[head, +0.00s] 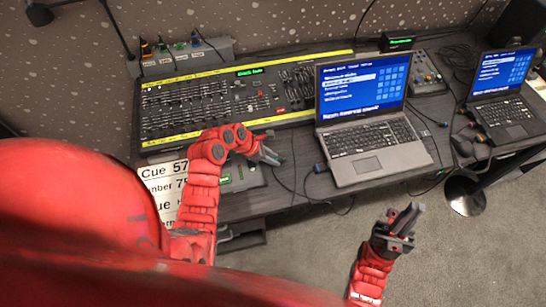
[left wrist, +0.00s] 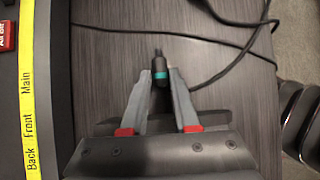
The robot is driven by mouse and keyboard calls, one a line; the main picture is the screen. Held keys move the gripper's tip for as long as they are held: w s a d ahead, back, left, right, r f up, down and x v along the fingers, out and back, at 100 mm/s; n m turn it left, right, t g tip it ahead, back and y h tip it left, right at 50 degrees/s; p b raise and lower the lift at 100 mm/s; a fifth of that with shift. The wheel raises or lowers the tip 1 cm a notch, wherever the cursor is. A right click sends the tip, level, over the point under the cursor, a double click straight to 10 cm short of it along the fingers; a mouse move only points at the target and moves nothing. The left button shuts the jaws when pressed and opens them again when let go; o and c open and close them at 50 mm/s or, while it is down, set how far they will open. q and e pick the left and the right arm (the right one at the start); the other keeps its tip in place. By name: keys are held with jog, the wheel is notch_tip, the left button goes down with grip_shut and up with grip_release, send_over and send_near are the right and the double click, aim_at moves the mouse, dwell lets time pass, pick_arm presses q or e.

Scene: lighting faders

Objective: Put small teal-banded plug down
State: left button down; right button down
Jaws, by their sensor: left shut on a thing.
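The small teal-banded plug (left wrist: 161,73) is black with a teal ring and shows between the fingertips of my left gripper (left wrist: 165,85) in the left wrist view. A black cable runs from its far end. My left gripper is shut on it, over the dark wood desk top. In the head view my left gripper (head: 274,157) is just in front of the mixing desk, left of the large laptop; the plug is too small to make out there. My right gripper (head: 402,220) is over the floor in front of the desk, apart from everything; its finger gap is unclear.
The lighting console (head: 220,100) with yellow strips lies behind my left gripper. A large laptop (head: 365,120) stands to its right and a smaller laptop (head: 503,95) at far right. Loose cables cross the desk. A labelled cue sheet (head: 160,190) is at left.

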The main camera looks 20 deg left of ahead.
pick_arm(q)
jog(key=shift+f, duration=0.1)
jog(key=c, duration=0.7)
grip_release()
jog(key=shift+f, duration=0.1)
